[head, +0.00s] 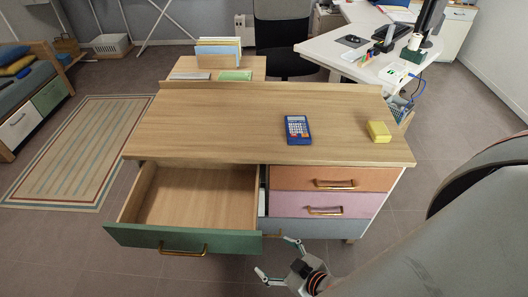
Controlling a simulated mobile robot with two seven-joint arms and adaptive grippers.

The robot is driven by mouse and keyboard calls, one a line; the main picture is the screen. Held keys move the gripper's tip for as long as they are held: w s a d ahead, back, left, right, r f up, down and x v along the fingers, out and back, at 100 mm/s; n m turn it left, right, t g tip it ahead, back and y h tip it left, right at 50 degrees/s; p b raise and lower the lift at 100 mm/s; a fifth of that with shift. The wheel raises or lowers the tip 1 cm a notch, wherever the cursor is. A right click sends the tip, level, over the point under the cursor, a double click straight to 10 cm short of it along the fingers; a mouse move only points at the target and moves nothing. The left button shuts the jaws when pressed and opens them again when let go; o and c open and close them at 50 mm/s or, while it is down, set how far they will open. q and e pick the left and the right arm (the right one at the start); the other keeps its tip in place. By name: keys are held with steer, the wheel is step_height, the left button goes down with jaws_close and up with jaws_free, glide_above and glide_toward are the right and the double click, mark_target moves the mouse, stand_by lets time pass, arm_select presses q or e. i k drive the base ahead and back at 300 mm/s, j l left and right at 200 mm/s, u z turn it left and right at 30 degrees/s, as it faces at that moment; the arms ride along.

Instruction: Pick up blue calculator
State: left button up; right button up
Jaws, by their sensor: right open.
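The blue calculator (298,130) lies flat on the wooden top of the dresser (210,118), right of the middle, with its keys facing up. My right gripper (277,259) is low in front of the dresser, beside the open green drawer's right end. It is open and empty, well below and apart from the calculator. My right arm comes in from the right edge. My left gripper does not show.
A yellow block (379,132) sits right of the calculator. The green-fronted drawer (185,238) is pulled out and looks empty. The orange drawer (335,179) and pink drawer (325,204) are shut. The left half of the top is clear.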

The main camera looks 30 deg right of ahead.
mark_target(299, 124)
steer(key=k+l+z, duration=0.1)
steer(key=l, duration=2.35)
steer(key=k+z, duration=0.05)
